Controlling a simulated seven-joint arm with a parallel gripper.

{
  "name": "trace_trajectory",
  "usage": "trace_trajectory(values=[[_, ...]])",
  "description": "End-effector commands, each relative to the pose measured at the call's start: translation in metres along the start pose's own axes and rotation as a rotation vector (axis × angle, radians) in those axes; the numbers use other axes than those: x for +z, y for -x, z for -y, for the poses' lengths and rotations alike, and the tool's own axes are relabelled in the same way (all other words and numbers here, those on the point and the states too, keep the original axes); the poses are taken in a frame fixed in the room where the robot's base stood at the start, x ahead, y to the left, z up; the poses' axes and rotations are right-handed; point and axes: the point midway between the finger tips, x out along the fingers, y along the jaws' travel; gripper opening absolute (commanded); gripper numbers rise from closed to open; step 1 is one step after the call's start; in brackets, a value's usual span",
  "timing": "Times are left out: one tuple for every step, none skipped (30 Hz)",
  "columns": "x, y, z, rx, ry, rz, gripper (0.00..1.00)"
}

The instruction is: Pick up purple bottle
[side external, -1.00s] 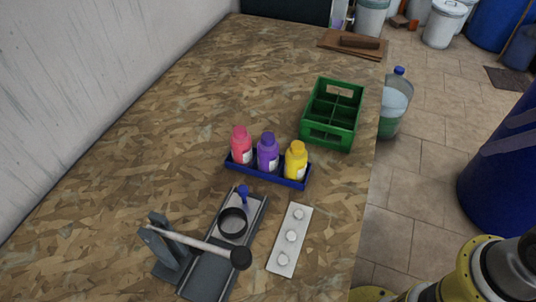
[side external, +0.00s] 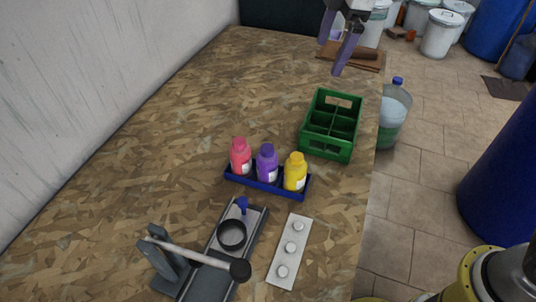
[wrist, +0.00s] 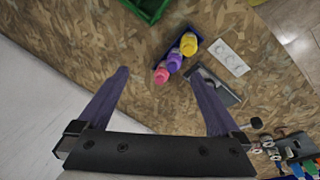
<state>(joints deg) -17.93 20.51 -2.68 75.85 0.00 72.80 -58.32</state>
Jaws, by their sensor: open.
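The purple bottle (side external: 267,163) stands upright in a blue tray (side external: 240,183), between a pink bottle (side external: 240,156) on its left and a yellow bottle (side external: 295,172) on its right. In the wrist view the purple bottle (wrist: 175,62) shows beyond the fingers, between the pink and yellow ones. My gripper (side external: 334,50) is at the top of the side view, above the far part of the table. Its two purple fingers are apart and empty, well away from the bottles; they also show in the wrist view (wrist: 163,80).
A green crate (side external: 331,145) stands on the table right of and behind the tray. A grey fixture with a lever (side external: 200,255) and a white plate with round knobs (side external: 289,250) lie in front. A brown board (side external: 350,55) lies at the far edge. The table's left side is clear.

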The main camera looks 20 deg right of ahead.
Motion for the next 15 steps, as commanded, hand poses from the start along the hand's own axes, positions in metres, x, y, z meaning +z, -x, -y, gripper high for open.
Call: trace_trajectory(values=[[-0.018, -0.024, -0.004, -0.028, 0.040, 0.011, 1.00], [-0.027, -0.036, -0.006, -0.042, 0.060, 0.016, 1.00], [-0.039, -0.052, -0.007, -0.060, 0.085, 0.023, 1.00], [-0.047, -0.065, -0.007, -0.074, 0.100, 0.029, 1.00], [-0.055, -0.077, -0.006, -0.088, 0.112, 0.035, 1.00], [-0.065, -0.094, -0.005, -0.105, 0.127, 0.043, 1.00], [-0.071, -0.105, -0.003, -0.117, 0.137, 0.049, 1.00], [-0.077, -0.117, 0.000, -0.130, 0.147, 0.055, 1.00], [-0.083, -0.131, 0.004, -0.146, 0.158, 0.063, 1.00], [-0.086, -0.141, 0.007, -0.157, 0.166, 0.070, 1.00], [-0.089, -0.149, 0.011, -0.169, 0.174, 0.077, 1.00], [-0.092, -0.159, 0.016, -0.185, 0.182, 0.087, 1.00], [-0.093, -0.166, 0.020, -0.196, 0.187, 0.093, 1.00], [-0.094, -0.171, 0.023, -0.203, 0.192, 0.098, 1.00], [-0.096, -0.175, 0.026, -0.210, 0.198, 0.102, 1.00]])
